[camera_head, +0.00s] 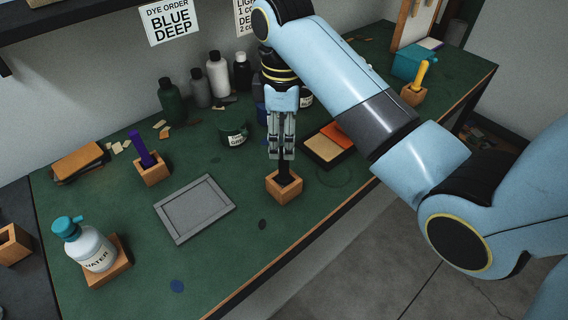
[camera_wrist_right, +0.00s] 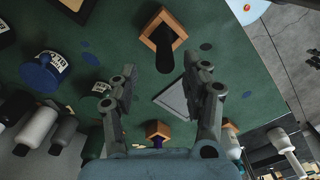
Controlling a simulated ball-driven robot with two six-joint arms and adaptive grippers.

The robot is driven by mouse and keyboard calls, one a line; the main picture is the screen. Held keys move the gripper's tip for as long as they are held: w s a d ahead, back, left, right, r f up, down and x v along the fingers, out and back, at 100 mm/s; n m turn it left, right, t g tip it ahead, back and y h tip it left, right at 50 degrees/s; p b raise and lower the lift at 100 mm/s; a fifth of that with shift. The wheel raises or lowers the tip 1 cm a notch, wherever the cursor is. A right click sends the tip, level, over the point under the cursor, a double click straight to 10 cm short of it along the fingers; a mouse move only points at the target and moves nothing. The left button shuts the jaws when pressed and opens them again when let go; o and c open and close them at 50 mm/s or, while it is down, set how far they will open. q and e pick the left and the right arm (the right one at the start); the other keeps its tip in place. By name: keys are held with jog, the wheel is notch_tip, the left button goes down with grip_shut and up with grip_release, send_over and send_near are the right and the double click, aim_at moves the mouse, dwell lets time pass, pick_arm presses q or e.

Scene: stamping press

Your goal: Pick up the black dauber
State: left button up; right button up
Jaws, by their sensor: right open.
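The black dauber (camera_head: 284,172) stands upright in a small wooden block (camera_head: 285,194) near the front edge of the green table. My right gripper (camera_head: 281,156) points down over it, open, and its fingers hide the dauber's upper end in the head view. In the right wrist view the dauber (camera_wrist_right: 165,55) rises from its block (camera_wrist_right: 147,40), in line with the gap between the two spread fingers (camera_wrist_right: 163,75). I cannot tell whether a finger touches it. My left gripper is out of view.
A grey tray (camera_head: 162,211), a purple dauber (camera_head: 141,148) and a water bottle (camera_head: 96,252) stand to the left. An ink pad (camera_head: 322,147) and green jar (camera_head: 232,131) are close behind. A yellow dauber (camera_head: 421,74) is at the far right.

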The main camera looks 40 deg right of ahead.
aim_at(284, 171)
jog(key=f, duration=0.1)
jog(key=f+p, duration=0.1)
jog(key=f, duration=0.3)
jog(key=shift+s+a, duration=0.15)
jog(key=shift+s, duration=0.15)
jog(key=shift+f, duration=0.35)
grip_shut()
